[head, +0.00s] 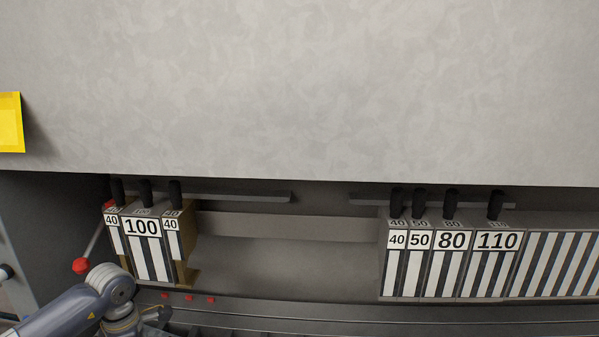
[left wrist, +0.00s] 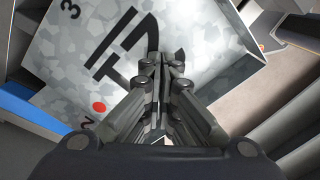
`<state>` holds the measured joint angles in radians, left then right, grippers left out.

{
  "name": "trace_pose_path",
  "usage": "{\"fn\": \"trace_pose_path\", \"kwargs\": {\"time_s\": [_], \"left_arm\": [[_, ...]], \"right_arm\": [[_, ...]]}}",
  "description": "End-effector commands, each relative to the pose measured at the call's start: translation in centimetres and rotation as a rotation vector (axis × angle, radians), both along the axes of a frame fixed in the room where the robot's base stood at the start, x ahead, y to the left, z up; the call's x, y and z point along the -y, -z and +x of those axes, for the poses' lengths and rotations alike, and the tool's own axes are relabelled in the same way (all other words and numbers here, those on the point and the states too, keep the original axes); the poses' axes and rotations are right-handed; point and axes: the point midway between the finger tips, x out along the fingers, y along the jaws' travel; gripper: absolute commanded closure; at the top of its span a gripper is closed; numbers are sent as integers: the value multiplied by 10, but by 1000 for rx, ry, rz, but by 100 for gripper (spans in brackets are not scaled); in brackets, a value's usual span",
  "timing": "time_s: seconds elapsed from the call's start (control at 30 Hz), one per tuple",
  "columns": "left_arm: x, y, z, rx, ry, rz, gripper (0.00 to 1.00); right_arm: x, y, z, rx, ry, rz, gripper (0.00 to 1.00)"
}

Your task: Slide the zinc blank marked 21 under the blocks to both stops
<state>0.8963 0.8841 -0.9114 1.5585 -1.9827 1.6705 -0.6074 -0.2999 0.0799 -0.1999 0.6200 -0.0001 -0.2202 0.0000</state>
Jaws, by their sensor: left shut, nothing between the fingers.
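In the left wrist view a spangled grey zinc sheet (left wrist: 110,35) lies under my left gripper (left wrist: 160,62). It bears large black marks partly hidden by the fingers, a small 3, a small 2 and a red dot; I cannot read 21 for sure. The fingers are shut and empty, over the sheet; I cannot tell whether they touch it. In the head view my left arm enters at the bottom left, and the sheet does not show. Blocks marked 40, 100 (head: 141,228) and 40 stand at the left of the machine. My right gripper is not in view.
Blocks marked 40, 50, 80 (head: 452,241) and 110 and striped ones stand at the right. A wide gap lies between the groups. A red-knobbed lever (head: 80,266) stands left. Small red pieces (head: 188,297) sit along the front ledge. A large grey panel (head: 300,90) hangs above.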

Motion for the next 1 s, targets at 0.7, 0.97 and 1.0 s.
{"fn": "trace_pose_path", "kwargs": {"time_s": [0.7, 0.97, 1.0], "left_arm": [[2, -63, 2, 6, 2, -4, 100], [2, -65, 1, 5, 2, -4, 100], [2, -65, 1, 5, 2, -4, 100]], "right_arm": [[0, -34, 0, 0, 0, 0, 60], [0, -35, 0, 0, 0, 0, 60], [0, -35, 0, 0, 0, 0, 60]]}}
